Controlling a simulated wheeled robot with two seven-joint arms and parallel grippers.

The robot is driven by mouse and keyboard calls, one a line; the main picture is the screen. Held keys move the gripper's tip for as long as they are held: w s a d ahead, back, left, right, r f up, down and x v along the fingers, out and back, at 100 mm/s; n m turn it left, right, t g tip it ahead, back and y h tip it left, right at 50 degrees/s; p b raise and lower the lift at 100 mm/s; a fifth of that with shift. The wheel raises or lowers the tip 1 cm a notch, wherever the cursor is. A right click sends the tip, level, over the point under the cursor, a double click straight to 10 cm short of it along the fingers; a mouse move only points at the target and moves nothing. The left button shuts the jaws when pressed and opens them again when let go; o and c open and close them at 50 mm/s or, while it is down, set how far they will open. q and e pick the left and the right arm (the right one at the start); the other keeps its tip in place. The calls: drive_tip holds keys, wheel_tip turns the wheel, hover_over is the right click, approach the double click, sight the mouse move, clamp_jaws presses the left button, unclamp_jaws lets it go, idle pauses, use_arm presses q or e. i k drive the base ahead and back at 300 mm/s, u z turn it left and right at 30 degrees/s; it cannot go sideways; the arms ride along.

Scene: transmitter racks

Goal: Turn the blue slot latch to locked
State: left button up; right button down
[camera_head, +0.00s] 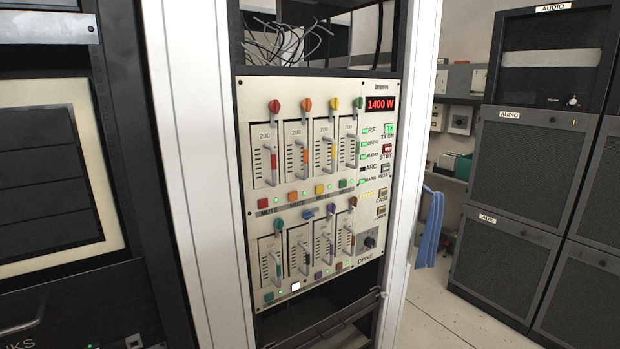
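The blue slot latch (308,212) is a small blue knob at the top of the second slot from the left in the lower row of the rack panel (250,95). It lies roughly sideways, while the neighbouring teal latch (278,225), purple latch (330,208) and brown latch (353,202) stand roughly upright. The blue latch's slot module (299,255) has a handle and sits in the panel; I cannot tell whether it is fully flush. A white lit button (295,286) is below it. Neither of my grippers is in view.
The upper row has red (274,105), orange (307,103), yellow (334,103) and green (358,102) latches. A red display (380,104) reads 1400 W. White posts (205,150) flank the panel.

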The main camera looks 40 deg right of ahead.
sight(307, 214)
drive_tip(key=z, duration=1.95)
drive_tip(key=k, duration=0.5)
drive_tip(key=u, duration=1.95)
